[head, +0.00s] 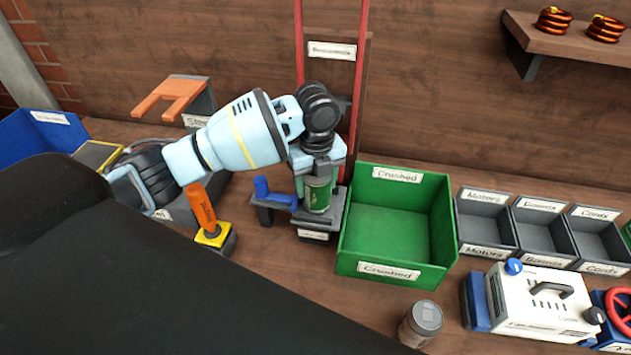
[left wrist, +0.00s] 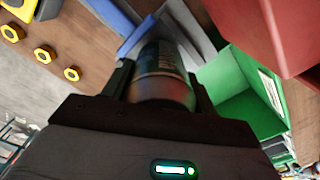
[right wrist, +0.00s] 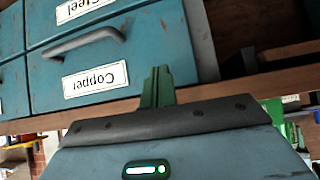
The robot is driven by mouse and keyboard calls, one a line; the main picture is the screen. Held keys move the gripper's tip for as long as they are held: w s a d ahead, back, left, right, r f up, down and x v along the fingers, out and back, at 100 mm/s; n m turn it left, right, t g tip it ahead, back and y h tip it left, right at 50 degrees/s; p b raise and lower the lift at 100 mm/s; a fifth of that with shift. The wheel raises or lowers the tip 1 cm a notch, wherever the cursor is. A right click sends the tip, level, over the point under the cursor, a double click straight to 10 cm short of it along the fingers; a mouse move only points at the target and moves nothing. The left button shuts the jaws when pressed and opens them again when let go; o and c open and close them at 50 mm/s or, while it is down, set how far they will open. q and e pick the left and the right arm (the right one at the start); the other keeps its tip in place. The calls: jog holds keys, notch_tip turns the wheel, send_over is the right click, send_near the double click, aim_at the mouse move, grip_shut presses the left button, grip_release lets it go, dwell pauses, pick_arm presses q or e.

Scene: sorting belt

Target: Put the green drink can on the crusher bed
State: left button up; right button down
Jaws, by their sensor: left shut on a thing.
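The green drink can (head: 317,196) is upright between the fingers of my left gripper (head: 319,180), which is shut on it. The can also shows in the left wrist view (left wrist: 163,78), with a finger on each side. It is over the grey crusher bed (head: 333,221), at the foot of the red upright frame (head: 300,45). Its base is at or just above the bed; I cannot tell whether it touches. My right gripper (right wrist: 157,88) shows only in the right wrist view, its fingers together with nothing visible between them, below a drawer labelled Copper (right wrist: 110,65).
A green Crushed bin (head: 400,268) stands just right of the bed. A blue lever (head: 275,197) is at the bed's left, and an orange-handled yellow switch (head: 215,238) is farther left. A grey can (head: 421,322) stands in front. Small grey bins (head: 488,252) line the right.

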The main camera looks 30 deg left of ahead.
pick_arm(q)
jog(key=shift+f, duration=0.15)
jog(key=o, duration=0.9)
jog(key=shift+o, duration=0.2)
notch_tip(320, 180, up, 12)
jog(key=shift+r, duration=0.2)
dwell(0.4)
